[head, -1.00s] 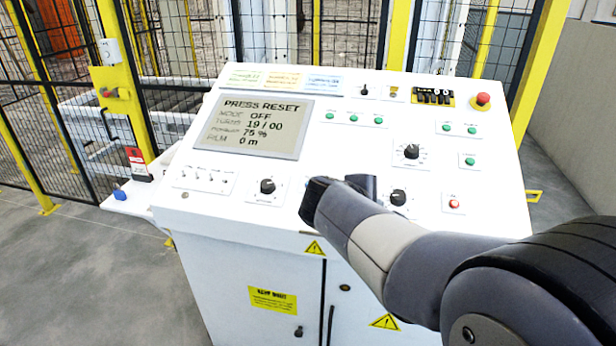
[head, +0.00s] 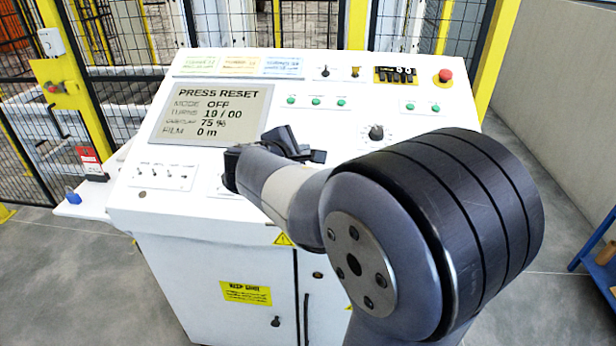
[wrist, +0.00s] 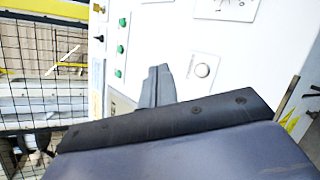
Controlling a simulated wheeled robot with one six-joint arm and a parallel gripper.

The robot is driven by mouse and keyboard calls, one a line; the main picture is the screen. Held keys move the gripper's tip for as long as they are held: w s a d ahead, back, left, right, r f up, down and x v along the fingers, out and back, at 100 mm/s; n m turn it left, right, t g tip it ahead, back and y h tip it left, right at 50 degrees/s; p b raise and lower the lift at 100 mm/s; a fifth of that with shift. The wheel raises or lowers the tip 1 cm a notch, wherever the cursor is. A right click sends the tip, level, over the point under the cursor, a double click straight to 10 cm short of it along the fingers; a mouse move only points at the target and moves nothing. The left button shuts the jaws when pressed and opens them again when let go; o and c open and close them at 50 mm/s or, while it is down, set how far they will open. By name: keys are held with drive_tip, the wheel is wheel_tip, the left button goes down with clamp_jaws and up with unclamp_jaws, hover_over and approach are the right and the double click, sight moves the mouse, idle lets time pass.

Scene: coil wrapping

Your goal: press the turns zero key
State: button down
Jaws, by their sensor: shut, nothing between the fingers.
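The white control panel (head: 215,135) carries a screen (head: 212,114) reading PRESS RESET, MODE OFF, what looks like TURNS 10 / 00, 75 % and FILM 0 m. In the wrist view a pale round button (wrist: 202,70) sits on a square plate, right of my fingers. Its lettering is unreadable, so I cannot tell if it is the turns zero key; my arm seems to hide it in the head view. My gripper (head: 312,155) is shut and empty, over the panel to the lower right of the screen. Its closed fingers also show in the wrist view (wrist: 158,86); contact is unclear.
Three green buttons (head: 316,101) lie right of the screen. A black dial (head: 376,132), a thumbwheel counter (head: 395,75) and a red emergency stop (head: 445,76) are farther right. Small toggle switches (head: 163,174) stand at lower left. A wire fence (head: 100,30) rises behind.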

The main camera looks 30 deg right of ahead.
drive_tip(key=f+b, duration=0.1)
drive_tip(key=f, duration=0.1)
drive_tip(key=w+d+f+b, duration=0.1)
drive_tip(key=f+b, duration=0.1)
drive_tip(key=w+f+b, duration=0.1)
drive_tip(key=f+b, duration=0.1)
drive_tip(key=f, duration=0.1)
drive_tip(key=shift+w+d, duration=0.25)
drive_tip(key=shift+d, duration=0.1)
drive_tip(key=shift+w+d+f+b, duration=0.1)
drive_tip(key=shift+w+f+b, duration=0.1)
drive_tip(key=shift+f+b, duration=0.2)
idle(1.3)
drive_tip(key=shift+w+d+f+b, duration=0.1)
drive_tip(key=shift+w+f+b, duration=0.05)
drive_tip(key=shift+f+b, duration=0.25)
drive_tip(key=shift+w+d+f+b, duration=0.1)
drive_tip(key=shift+f+b, duration=0.25)
drive_tip(key=shift+b, duration=0.1)
idle(0.5)
drive_tip(key=shift+r, duration=0.1)
drive_tip(key=shift+s+a+r+p, duration=0.1)
drive_tip(key=shift+s+r+p, duration=0.05)
drive_tip(key=shift+r+p, duration=0.15)
drive_tip(key=shift+s+a+r+p, duration=0.1)
drive_tip(key=shift+r+p, duration=0.1)
drive_tip(key=shift+r, duration=0.2)
